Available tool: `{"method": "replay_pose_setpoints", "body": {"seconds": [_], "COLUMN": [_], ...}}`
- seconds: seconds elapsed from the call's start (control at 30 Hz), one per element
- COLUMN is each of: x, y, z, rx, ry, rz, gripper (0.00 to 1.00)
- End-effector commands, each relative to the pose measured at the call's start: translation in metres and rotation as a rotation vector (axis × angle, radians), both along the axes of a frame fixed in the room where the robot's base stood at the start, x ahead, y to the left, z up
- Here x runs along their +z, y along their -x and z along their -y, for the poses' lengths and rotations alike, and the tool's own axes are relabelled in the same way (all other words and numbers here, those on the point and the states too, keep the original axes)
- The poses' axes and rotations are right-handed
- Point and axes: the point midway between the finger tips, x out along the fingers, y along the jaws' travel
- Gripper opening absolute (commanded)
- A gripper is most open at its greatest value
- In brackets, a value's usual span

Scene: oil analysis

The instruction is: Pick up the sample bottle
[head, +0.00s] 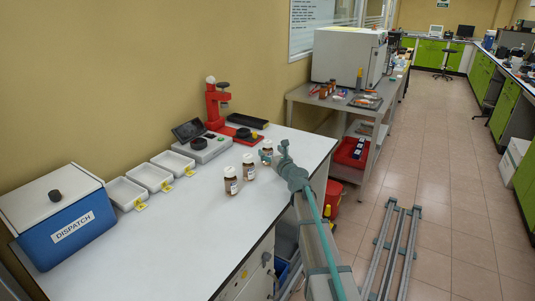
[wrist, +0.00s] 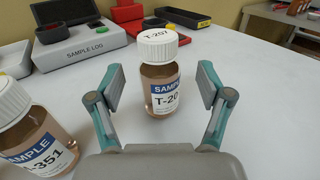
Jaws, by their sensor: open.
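In the wrist view a brown sample bottle (wrist: 159,88) with a white cap stands upright between my gripper's fingers. My gripper (wrist: 160,92) is open, with one finger on each side of the bottle and visible gaps. In the head view, my gripper (head: 274,156) is around the farthest bottle (head: 267,147). Two more bottles (head: 249,168) (head: 230,182) stand to the left on the white bench.
A "SAMPLE LOG" device (wrist: 70,35) and a red stand (head: 217,105) are behind the bottles. Three white trays (head: 126,194) with yellow tags and a blue DISPATCH box (head: 62,215) stand at the left. The bench front (head: 190,245) is clear.

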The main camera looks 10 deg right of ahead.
Motion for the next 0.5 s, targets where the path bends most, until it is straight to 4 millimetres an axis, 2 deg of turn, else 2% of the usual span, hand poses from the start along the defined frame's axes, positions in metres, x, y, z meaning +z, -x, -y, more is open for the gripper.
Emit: {"method": "replay_pose_setpoints", "body": {"seconds": [0.03, 0.2, 0.47, 0.5], "x": [0.001, 0.001, 0.0, 0.0], "y": [-0.011, -0.029, -0.03, -0.03], "z": [-0.003, -0.009, -0.01, -0.01], "rx": [0.002, 0.002, 0.001, 0.001], "ry": [0.0, 0.001, 0.002, 0.002], "rz": [0.0, 0.0, 0.001, 0.001], "gripper": [0.78, 0.78, 0.78, 0.71]}}
